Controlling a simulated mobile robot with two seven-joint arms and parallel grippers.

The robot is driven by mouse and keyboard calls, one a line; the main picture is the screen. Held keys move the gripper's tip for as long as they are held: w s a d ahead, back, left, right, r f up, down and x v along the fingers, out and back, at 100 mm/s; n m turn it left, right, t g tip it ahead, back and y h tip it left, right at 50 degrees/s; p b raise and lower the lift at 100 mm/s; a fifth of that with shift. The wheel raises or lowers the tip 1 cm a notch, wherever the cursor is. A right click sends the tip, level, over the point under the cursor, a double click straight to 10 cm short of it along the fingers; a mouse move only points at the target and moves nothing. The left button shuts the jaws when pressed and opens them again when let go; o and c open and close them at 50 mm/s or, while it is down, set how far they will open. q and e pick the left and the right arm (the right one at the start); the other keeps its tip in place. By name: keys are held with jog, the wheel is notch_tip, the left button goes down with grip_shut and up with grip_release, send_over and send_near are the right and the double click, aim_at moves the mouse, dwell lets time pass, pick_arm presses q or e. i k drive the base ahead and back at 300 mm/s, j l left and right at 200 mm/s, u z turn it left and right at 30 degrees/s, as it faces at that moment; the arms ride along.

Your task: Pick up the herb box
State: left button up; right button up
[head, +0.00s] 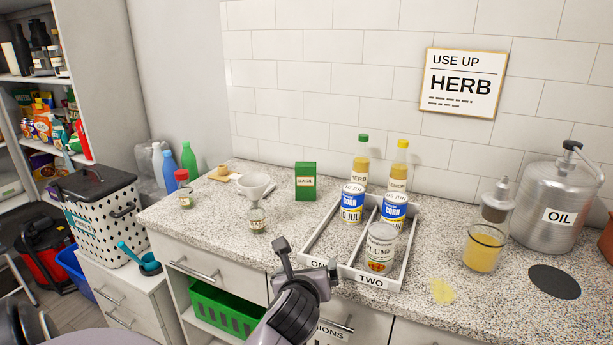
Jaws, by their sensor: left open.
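The herb box is a small green box (306,182) labelled BASIL. It stands upright on the speckled counter (215,215), near the tiled wall and behind the left end of the divided tray. My left gripper (307,257) is open and empty at the counter's front edge, in front of the tray's left corner. It is well nearer to me than the box and apart from it. My right gripper is out of view.
A white two-lane tray (319,223) marked ONE and TWO holds several cans and bottles right of the box. A yellow-filled glass (484,250) and OIL canister (550,200) stand at right.

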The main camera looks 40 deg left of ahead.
aim_at(305, 171)
jog(key=i+j, duration=0.8)
jog(key=j, duration=0.2)
